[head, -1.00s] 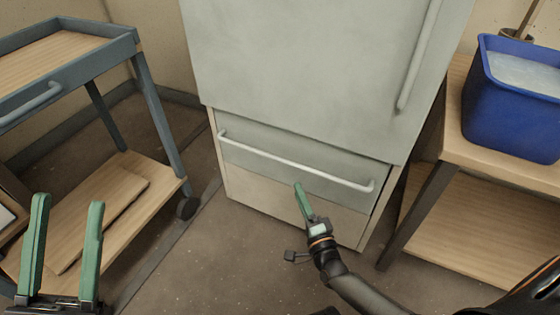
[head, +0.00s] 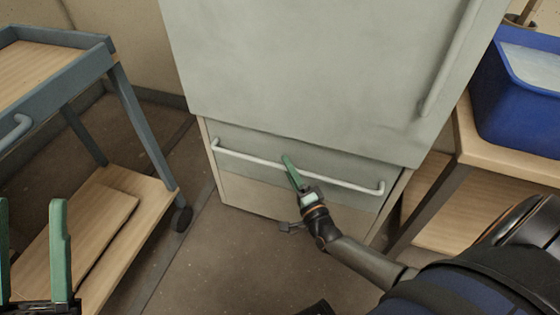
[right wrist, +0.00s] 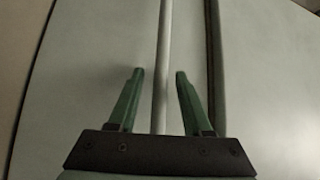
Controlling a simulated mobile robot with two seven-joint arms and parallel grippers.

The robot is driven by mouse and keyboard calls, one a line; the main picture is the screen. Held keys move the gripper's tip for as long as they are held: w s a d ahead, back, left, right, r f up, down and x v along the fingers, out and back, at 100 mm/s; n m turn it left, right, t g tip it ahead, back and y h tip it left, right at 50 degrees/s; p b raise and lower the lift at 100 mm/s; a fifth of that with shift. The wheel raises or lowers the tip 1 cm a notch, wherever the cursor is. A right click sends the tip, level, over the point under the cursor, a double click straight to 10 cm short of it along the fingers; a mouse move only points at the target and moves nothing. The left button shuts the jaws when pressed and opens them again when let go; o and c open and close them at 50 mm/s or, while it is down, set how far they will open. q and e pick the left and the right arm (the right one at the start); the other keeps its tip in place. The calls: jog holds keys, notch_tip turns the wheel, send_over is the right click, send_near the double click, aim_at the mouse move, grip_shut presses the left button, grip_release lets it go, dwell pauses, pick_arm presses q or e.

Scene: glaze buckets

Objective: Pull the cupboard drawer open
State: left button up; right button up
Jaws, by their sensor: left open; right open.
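The cupboard drawer (head: 330,168) is a pale grey-green front low on the cupboard, and it looks closed. Its long white bar handle (head: 245,157) runs across the front. In the right wrist view the handle (right wrist: 163,70) runs between the two green fingers. My right gripper (head: 289,166) is at the middle of the handle. In the right wrist view the right gripper (right wrist: 158,75) is open, with a gap on each side of the bar. My left gripper (head: 30,205) is open and empty at the lower left, far from the drawer.
The cupboard door (head: 310,70) with a vertical handle (head: 448,65) is above the drawer. A blue-grey cart (head: 130,110) with wooden shelves stands at left. A wooden bench (head: 480,145) with a blue bucket (head: 510,105) stands at right. The floor (head: 215,260) before the drawer is clear.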

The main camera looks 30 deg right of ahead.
jog(key=shift+w, duration=0.1)
grip_shut()
dwell(0.4)
jog(key=shift+r, duration=0.1)
dwell(0.9)
